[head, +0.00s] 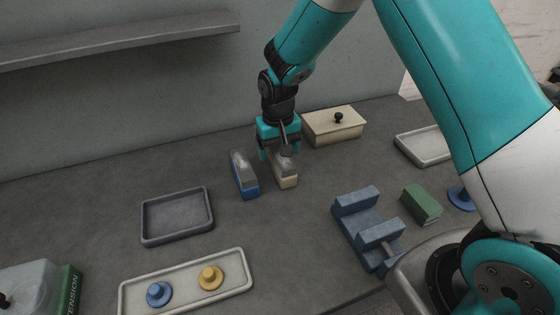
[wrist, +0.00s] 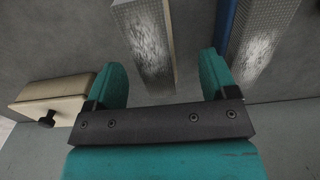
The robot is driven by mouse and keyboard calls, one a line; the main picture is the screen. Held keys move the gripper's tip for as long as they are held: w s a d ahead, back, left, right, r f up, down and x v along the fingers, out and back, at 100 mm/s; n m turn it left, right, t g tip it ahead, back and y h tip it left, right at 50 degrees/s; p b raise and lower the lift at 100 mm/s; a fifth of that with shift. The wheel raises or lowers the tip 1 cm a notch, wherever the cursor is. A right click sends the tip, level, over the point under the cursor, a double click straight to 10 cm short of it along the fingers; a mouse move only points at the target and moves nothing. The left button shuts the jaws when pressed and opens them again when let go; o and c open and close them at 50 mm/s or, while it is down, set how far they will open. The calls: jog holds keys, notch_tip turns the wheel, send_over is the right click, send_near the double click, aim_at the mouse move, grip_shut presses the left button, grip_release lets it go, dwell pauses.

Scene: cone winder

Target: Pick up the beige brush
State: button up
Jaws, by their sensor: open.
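The beige brush (head: 287,181) lies on the grey table, with a grey bristle top and a beige body. In the wrist view the beige brush (wrist: 147,35) shows between my two teal fingers. My gripper (head: 279,154) points down over its far end, with the fingers open on either side; it also shows in the wrist view (wrist: 160,65). I cannot tell whether a finger touches it. The blue brush (head: 245,177) lies just to the left, nearly parallel; in the wrist view the blue brush (wrist: 262,35) is right of the right finger.
A beige lidded box (head: 325,130) with a dark knob stands behind right. A dark tray (head: 177,216) and a pale tray (head: 190,287) with two knobbed discs lie front left. A blue cradle (head: 365,220) and green block (head: 421,204) are on the right. A shelf (head: 120,40) hangs at upper left.

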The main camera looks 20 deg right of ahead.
jog(key=f, duration=0.1)
jog(key=f+p, duration=0.1)
jog(key=f, duration=0.3)
jog(key=shift+w+d+p, duration=0.15)
jog(key=shift+d+p, duration=0.2)
jog(key=shift+d, duration=0.05)
jog(key=c, duration=1.1)
jog(key=shift+o, duration=0.2)
